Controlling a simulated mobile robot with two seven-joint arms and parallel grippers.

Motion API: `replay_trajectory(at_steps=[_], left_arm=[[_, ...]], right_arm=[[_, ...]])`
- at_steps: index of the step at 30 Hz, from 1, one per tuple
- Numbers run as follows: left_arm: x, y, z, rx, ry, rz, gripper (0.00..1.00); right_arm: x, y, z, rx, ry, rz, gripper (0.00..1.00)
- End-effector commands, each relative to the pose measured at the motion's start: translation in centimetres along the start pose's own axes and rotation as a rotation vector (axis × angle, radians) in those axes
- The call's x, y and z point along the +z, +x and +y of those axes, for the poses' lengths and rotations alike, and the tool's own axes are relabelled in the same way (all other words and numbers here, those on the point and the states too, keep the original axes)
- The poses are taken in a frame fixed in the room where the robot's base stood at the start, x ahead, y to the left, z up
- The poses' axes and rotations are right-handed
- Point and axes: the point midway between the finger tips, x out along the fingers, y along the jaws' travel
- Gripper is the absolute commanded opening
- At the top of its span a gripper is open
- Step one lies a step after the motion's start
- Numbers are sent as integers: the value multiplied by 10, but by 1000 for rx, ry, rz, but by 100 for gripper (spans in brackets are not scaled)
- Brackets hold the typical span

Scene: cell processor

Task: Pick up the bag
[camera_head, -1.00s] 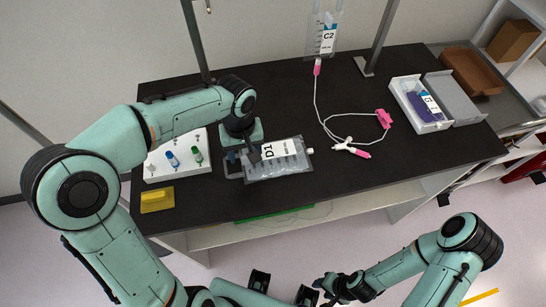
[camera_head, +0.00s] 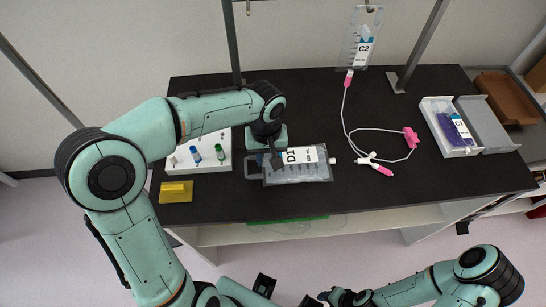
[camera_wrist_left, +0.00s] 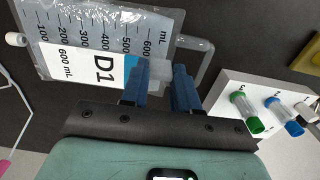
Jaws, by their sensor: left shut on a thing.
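The clear bag labelled D1 (camera_head: 315,172) lies on the black table near its front edge. It also shows in the left wrist view (camera_wrist_left: 60,62), with its printed scale and a clear loop at its end. My left gripper (camera_head: 275,160) is down at the bag's left end, shut on it. Its blue fingers (camera_wrist_left: 160,85) show in the left wrist view at that end; the exact contact is partly hidden. My right gripper (camera_head: 335,297) is low at the bottom edge, away from the table and largely cut off.
A white rack (camera_head: 182,165) with capped tubes and a yellow block (camera_head: 176,191) stand left of the bag. Pink-ended tubing (camera_head: 375,165) lies to the right, below a hanging C2 bag (camera_head: 362,38).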

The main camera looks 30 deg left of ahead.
Motion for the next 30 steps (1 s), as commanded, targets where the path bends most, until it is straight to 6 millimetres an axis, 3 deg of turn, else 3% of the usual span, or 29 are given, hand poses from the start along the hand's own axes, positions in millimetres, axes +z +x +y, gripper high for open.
replay_trajectory(at_steps=[8, 15, 21, 30], left_arm=[[-2, -47, 1, 6, -1, 9, 0], [-1, -117, 2, 8, 1, 10, 0], [-1, -163, 2, 6, 1, 6, 0], [0, -194, 1, 2, 1, 3, 0]], right_arm=[[-3, -8, -4, -2, -2, 5, 46], [-9, -22, -11, -5, -5, 14, 46], [-15, -35, -18, -8, -8, 23, 46], [-20, -44, -22, -11, -11, 31, 46]])
